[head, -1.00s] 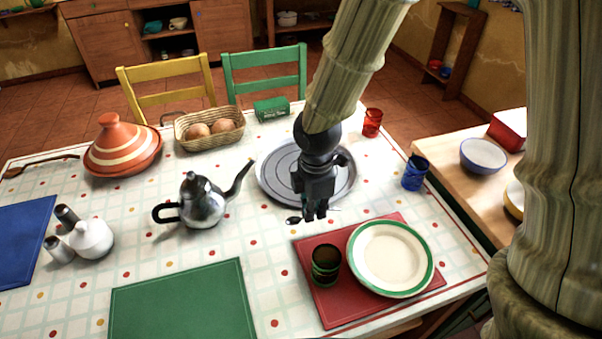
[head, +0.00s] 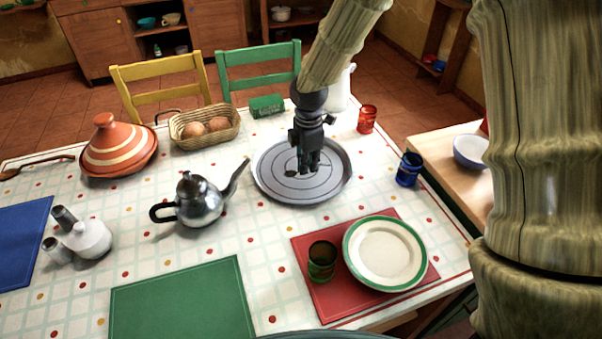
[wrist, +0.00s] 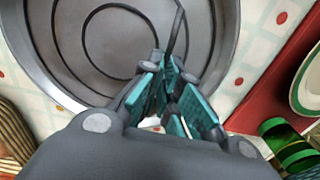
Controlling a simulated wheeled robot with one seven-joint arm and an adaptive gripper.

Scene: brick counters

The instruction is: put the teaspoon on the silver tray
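The round silver tray (head: 270,184) lies on the tiled table, right of the metal teapot; it fills the upper part of the wrist view (wrist: 62,62). My gripper (head: 308,171) is over the tray, pointing down. In the wrist view its teal-padded fingers (wrist: 172,92) are close together around the teaspoon. The teaspoon's dark, thin shaft (wrist: 178,32) reaches up from between them across the tray. Its dark bowl (head: 290,173) shows left of the fingertips in the head view. I cannot tell whether the spoon touches the tray.
A metal teapot (head: 199,204) stands left of the tray, its spout towards it. A red mat with a plate (head: 386,254) and a green cup (head: 321,262) lies in front. Red (head: 367,119) and blue (head: 409,170) cups stand to the right. A bread basket (head: 178,137) is behind left.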

